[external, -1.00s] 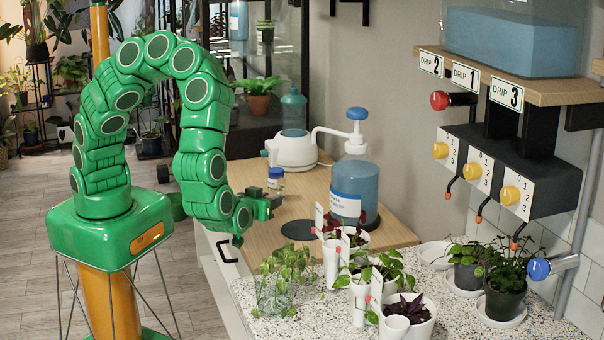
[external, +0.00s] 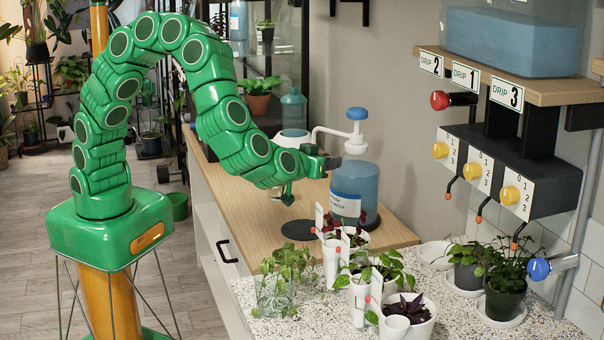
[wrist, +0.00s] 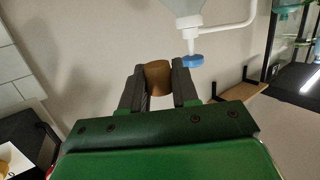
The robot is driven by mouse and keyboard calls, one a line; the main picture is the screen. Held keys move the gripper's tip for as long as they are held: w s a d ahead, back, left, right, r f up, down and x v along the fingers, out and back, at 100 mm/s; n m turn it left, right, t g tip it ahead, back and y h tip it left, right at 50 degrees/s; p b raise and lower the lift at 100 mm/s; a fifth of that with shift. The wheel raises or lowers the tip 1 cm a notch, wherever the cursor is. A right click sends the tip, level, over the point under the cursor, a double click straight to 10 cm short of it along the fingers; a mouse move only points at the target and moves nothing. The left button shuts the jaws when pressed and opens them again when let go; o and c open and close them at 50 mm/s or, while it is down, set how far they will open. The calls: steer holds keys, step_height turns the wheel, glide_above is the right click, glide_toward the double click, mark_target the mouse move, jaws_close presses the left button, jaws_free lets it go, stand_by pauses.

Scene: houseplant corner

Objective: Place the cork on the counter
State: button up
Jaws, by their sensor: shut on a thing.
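My gripper (external: 330,163) is at the end of the green arm, raised above the wooden counter (external: 262,205) and just left of the blue pump bottle. In the wrist view, my gripper (wrist: 159,82) is shut on a brown cork (wrist: 158,78), which sits between the two dark fingers. The cork cannot be made out in the external view. The counter has a bare wooden stretch below and left of the gripper.
The pump bottle (external: 354,185) stands close to the gripper, with a white kettle (external: 292,147) behind. Several potted plants crowd the speckled slab in front, including a purple-leaved one (external: 406,308). A valve box (external: 512,170) juts from the wall at right.

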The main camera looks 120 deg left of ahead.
steer(key=w+d+r+m+t+h, duration=0.3)
steer(key=w+r+m+t+h, duration=0.15)
steer(key=w+r, duration=0.55)
steer(key=w+d+r+m+t+h, duration=0.4)
steer(key=w+r+m+t, duration=0.15)
steer(key=w+r, duration=0.5)
steer(key=shift+w+d+m+t+h, duration=1.1)
steer(key=shift+w+d+m+h, duration=2.45)
steer(key=shift+d, duration=2.2)
steer(key=shift+w+d+f+m+g+h, duration=0.8)
steer(key=shift+d+f+m+h, duration=1.05)
steer(key=shift+h, duration=1.15)
steer(key=shift+s+a+f+m+g+h, duration=0.6)
steer(key=shift+s+f+h, duration=0.2)
steer(key=shift+f, duration=4.25)
steer(key=shift+s+a+f+m+g+h, duration=0.5)
steer(key=shift+s+a+f+h, duration=0.3)
steer(key=shift+f, duration=4.3)
steer(key=shift+s+a+f+m+g+h, duration=0.5)
steer(key=shift+f+h, duration=0.4)
steer(key=shift+f, duration=4.15)
steer(key=shift+s+f, duration=0.15)
steer(key=shift+f, duration=0.15)
